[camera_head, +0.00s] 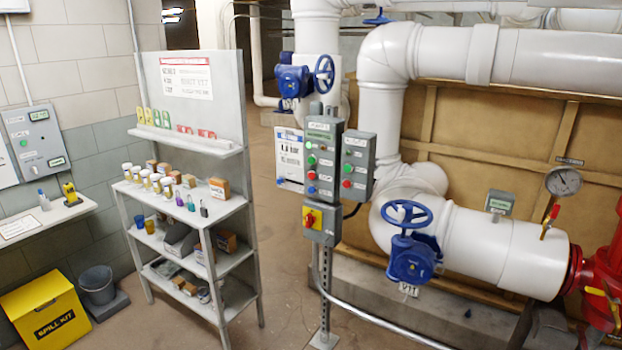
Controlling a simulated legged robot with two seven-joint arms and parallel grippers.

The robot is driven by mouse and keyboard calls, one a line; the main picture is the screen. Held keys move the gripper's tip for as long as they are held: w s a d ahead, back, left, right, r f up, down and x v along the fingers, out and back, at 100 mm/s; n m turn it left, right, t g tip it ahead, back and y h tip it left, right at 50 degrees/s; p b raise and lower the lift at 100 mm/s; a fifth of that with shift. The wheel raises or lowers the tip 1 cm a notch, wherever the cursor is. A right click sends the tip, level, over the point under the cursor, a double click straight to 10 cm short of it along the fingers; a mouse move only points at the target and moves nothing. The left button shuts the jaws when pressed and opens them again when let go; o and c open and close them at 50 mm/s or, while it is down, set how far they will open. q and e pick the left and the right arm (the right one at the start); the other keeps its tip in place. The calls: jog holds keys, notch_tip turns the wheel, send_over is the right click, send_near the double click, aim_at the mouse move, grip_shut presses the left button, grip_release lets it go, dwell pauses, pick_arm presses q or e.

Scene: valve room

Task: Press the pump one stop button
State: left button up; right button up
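A grey control box (323,160) stands on a metal post near the middle of the view. Its front has several small buttons or lamps, with green, red and blue among them. A smaller grey box (357,166) is mounted to its right, with a green button (348,168) above a red button (347,184). The labels are too small to read, so I cannot tell which button is the pump one stop. Below the taller box is a switch box with a red knob on a yellow plate (311,218). Neither of my grippers is in view.
A grey shelf rack (250,190) with bottles and boxes stands left of the post. A curved metal rail (375,318) runs from the post to the lower right. White pipes with a blue valve wheel (407,213) fill the right side. Bare floor shows between rack and post.

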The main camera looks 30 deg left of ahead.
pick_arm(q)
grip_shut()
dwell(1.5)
